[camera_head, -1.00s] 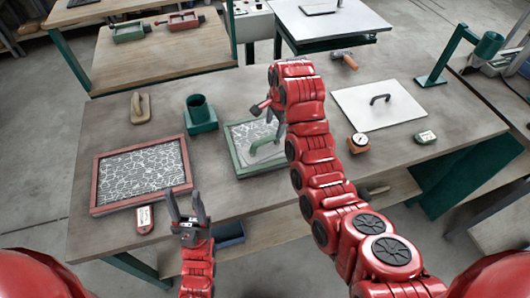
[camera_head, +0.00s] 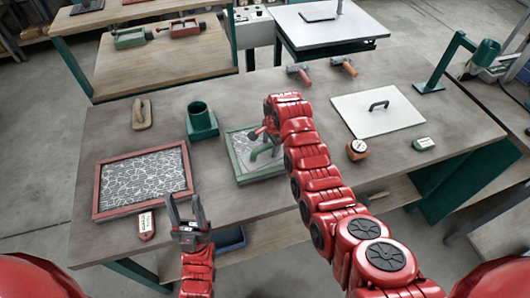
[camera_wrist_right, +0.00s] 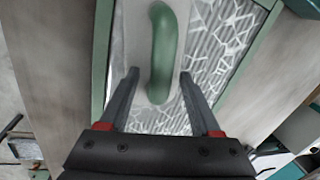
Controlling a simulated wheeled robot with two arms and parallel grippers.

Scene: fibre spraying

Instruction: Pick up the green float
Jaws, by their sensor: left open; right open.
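The green float is a flat grey plate with a green handle (camera_wrist_right: 162,55). It lies inside the green-framed tray (camera_head: 237,170) of white fibre pattern, and its handle shows in the head view (camera_head: 262,149), partly hidden by my right arm. My right gripper (camera_wrist_right: 158,75) is open, with its fingers reaching either side of the near end of the handle in the right wrist view; whether they touch it I cannot tell.
A wooden-handled float (camera_head: 141,115) and a green cup holder (camera_head: 201,122) stand behind the trays. A white board with a handle (camera_head: 378,112), a round gauge (camera_head: 357,150) and a small green device (camera_head: 423,144) lie to the right. Two spray tools (camera_head: 299,75) lie at the back.

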